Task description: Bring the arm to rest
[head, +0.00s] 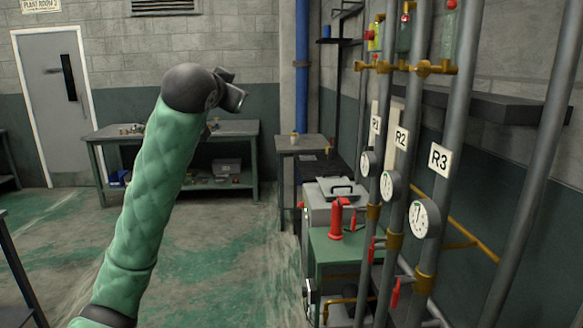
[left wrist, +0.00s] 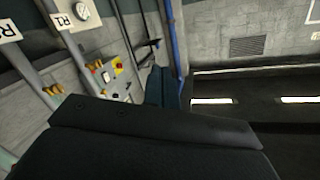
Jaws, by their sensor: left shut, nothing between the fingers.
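My left arm, in a padded green sleeve (head: 150,190), rises from the bottom left of the head view. Its dark wrist is raised in front of the far workbench. The left gripper (head: 236,92) is at its end, pointing to the right, shut with nothing held. It is apart from the pipes and gauges on the right. In the left wrist view, dark gripper parts (left wrist: 150,145) fill the lower middle, with the room seen tilted behind them. My right gripper is in neither view.
Vertical pipes with labels R1 (head: 376,125), R2 (head: 401,138) and R3 (head: 439,159) and gauges (head: 425,219) stand at right. A green stand (head: 335,248) holds a red cylinder (head: 336,218). A workbench (head: 235,130) stands behind. The floor (head: 220,250) is clear in the middle.

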